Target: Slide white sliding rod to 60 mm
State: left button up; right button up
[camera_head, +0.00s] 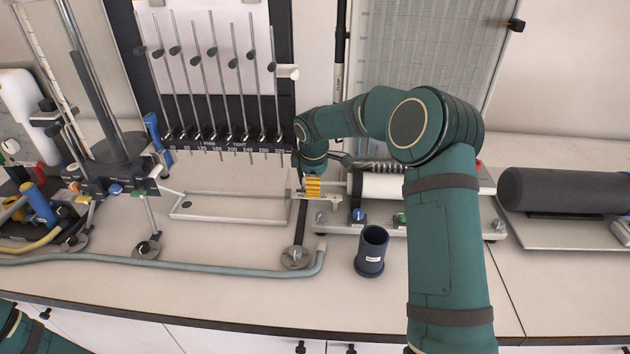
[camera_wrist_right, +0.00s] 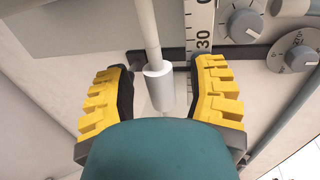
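The white sliding rod (camera_wrist_right: 149,30) comes down from the top of the right wrist view and ends in a thicker white knob (camera_wrist_right: 159,86). Beside it is a white scale (camera_wrist_right: 199,25) with "30" legible; the rod's exact reading cannot be told. My right gripper (camera_wrist_right: 161,80) is open, its yellow fingers on either side of the knob with gaps visible. In the head view my right gripper (camera_head: 313,187) is at the left end of the bench unit with the white cylinder (camera_head: 384,186); it hides the knob there. My left gripper is out of view.
A dark cup (camera_head: 371,252) stands in front of the unit. A hose (camera_head: 200,262) runs along the bench to the left. The manometer board (camera_head: 200,60) stands behind. Grey dials (camera_wrist_right: 243,24) lie to the right in the wrist view.

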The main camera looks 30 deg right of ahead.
jog(key=shift+r, duration=0.1)
notch_tip(320, 180, up, 12)
jog(key=s+a, duration=0.1)
jog(key=s, duration=0.1)
jog(key=shift+a, duration=0.15)
dwell(0.4)
